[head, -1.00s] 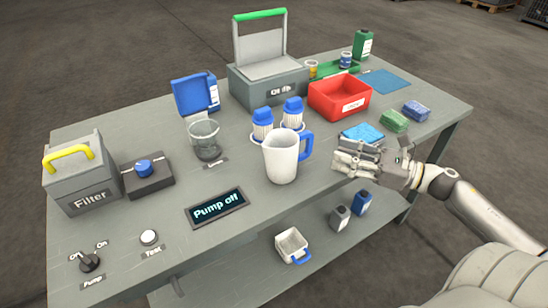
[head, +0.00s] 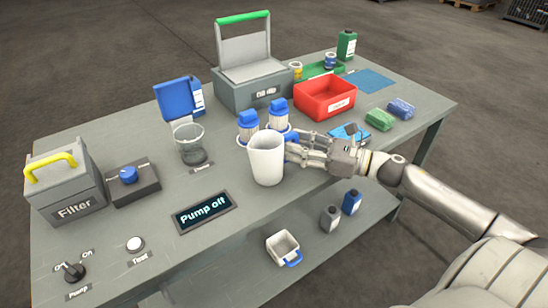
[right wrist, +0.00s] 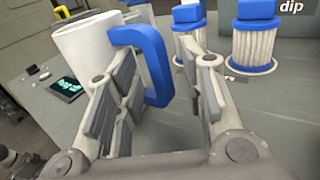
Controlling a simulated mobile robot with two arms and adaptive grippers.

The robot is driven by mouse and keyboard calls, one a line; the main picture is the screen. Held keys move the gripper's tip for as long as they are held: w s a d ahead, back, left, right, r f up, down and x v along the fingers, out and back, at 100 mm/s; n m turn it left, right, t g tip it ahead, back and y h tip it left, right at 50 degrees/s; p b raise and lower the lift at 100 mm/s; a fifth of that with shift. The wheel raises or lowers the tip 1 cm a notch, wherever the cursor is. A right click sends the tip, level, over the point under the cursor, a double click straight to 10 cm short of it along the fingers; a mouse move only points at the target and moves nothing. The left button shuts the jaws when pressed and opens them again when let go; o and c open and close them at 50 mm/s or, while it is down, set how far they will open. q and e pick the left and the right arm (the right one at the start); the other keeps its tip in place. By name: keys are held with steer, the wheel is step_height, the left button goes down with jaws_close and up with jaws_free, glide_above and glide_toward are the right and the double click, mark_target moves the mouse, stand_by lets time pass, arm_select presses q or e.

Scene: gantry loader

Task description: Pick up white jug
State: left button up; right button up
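The white jug (head: 266,160) stands upright near the front middle of the grey table, with its blue handle on the right side, mostly hidden by my right gripper in the head view. My right gripper (head: 301,144) is beside the handle, reaching in from the right. In the right wrist view the jug (right wrist: 82,45) is at the upper left and its blue handle (right wrist: 157,70) shows just ahead, between the spread fingers (right wrist: 160,85). The fingers are open, and I cannot tell whether one touches the handle. My left gripper is not in view.
Two blue-capped filters (head: 278,118) stand close behind the jug. A glass beaker (head: 189,146) is to the left, and the pump display (head: 203,213) is front left. A red bin (head: 324,97) and sponges (head: 379,119) are to the right. A small white container (head: 283,245) sits on the lower shelf.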

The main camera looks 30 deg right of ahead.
jaws_close()
stand_by(0.5)
